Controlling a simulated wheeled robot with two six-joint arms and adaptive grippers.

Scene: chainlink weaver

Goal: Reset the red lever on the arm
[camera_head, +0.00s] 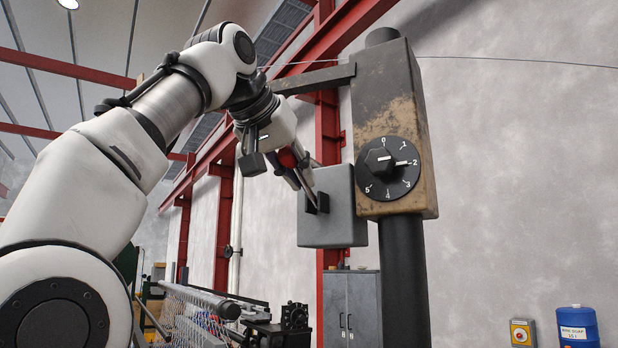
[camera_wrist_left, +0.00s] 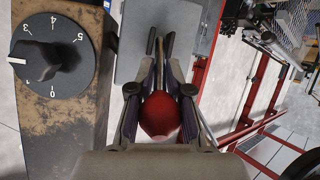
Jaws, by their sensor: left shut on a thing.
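The red lever has a round red knob (camera_head: 287,158) and a thin rod reaching to a black bracket on the front of a grey box (camera_head: 333,228). The box hangs beside the post with the numbered dial. My left gripper (camera_head: 299,178) is shut on the red lever, with its fingers on either side of the rod. In the left wrist view, the red knob (camera_wrist_left: 160,115) sits between the finger bases, close to the palm. The fingers partly hide the rod. My right gripper is not in view.
A rusty housing (camera_head: 390,110) with a black dial (camera_head: 388,168), its pointer near 2, stands just right of the grey box on a dark post (camera_head: 404,280). A dark horizontal bar (camera_head: 315,79) runs above my gripper. Chain-link mesh (camera_head: 190,312) and machinery lie below.

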